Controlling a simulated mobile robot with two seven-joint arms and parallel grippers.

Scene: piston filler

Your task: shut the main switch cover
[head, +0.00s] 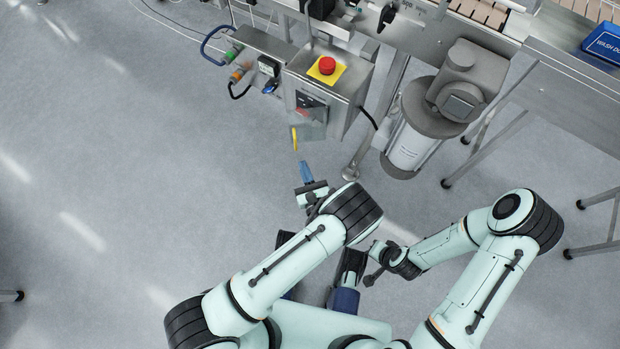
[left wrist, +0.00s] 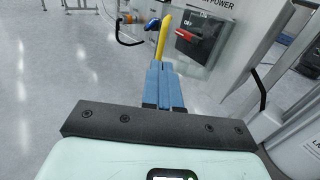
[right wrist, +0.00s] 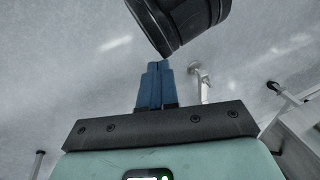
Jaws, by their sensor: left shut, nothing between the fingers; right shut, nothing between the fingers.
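The main switch cover (head: 315,131) is a clear panel with a yellow handle (head: 295,139) along its left edge, on the front of a grey control box. It stands out from the box front, partly open; its exact angle is hard to tell. The red and black main switch (head: 305,108) is behind it. In the left wrist view, the cover (left wrist: 203,48) and handle (left wrist: 164,36) lie just beyond my left gripper (left wrist: 164,66). My left gripper (head: 304,163) is shut and empty, in front of the handle; contact cannot be told. My right gripper (right wrist: 155,66) is shut and empty, low and away from the box.
A red emergency button (head: 327,66) on a yellow plate tops the box. Coloured connectors and cables (head: 238,75) are to its left. A steel motor unit (head: 430,110) stands to the right. The floor at left is clear.

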